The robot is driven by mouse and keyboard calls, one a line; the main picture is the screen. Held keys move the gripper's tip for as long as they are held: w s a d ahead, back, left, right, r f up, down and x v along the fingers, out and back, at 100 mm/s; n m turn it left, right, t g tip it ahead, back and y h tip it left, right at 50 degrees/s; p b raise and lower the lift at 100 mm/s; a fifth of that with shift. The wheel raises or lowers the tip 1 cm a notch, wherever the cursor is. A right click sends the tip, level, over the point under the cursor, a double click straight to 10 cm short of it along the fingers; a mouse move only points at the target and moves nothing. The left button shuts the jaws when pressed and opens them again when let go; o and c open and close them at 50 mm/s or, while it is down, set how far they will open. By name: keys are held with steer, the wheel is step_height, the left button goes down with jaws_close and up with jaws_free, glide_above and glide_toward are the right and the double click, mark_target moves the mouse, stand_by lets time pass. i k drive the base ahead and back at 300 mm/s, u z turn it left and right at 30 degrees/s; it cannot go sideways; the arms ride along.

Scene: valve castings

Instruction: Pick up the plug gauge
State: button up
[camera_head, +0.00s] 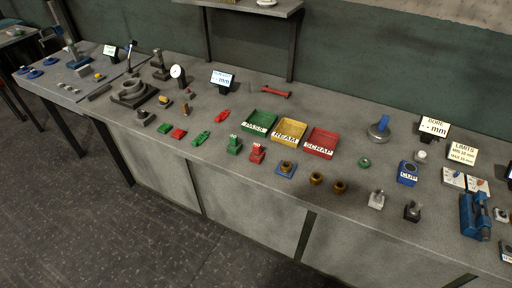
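A long red-handled tool (272,93) lies flat near the back of the bench, behind the coloured trays. Its shape suggests a plug gauge, but it is too small to be sure. A small red piece (222,116) and a green piece (201,138) lie further forward and left; I cannot tell whether either is a gauge. My gripper is not in view.
The long grey bench (350,205) is crowded. A green PASS tray (257,128), yellow REAM tray (288,137) and red SCRAP tray (320,152) stand mid-bench. A shelf post (291,50) rises behind the red-handled tool. Dark floor (100,220) in front is clear.

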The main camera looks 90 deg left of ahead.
mark_target(257, 147)
steer(key=u, duration=0.05)
steer(key=k, duration=2.1)
steer(key=u, duration=1.4)
steer(key=i, duration=0.75)
steer(key=u, duration=0.05)
